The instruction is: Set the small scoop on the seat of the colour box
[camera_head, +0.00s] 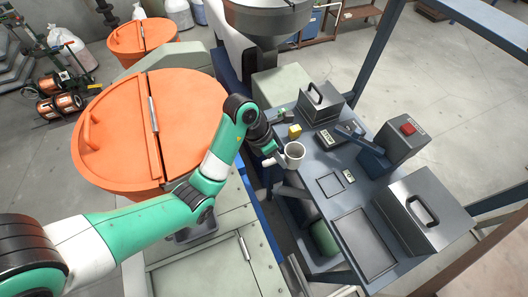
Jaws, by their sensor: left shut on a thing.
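The small scoop (294,154) looks like a pale cup with a short handle pointing left. It is at the left edge of the grey metal table. My left gripper (272,152) comes in from the left and is shut on the scoop at its handle side; the fingertips are small and partly hidden. Whether the scoop touches the table is unclear. Two outlined seats show on the table: a small square one (331,184) and a large rectangular one (365,245), both empty. I cannot tell which belongs to the colour box. My right gripper is out of view.
Lidded boxes with handles stand at the table's back (331,106) and right front (422,220). A grey unit with a red button (407,137) stands at the right. A yellow block (294,131) is behind the scoop. Orange-lidded drums (180,105) are at the left.

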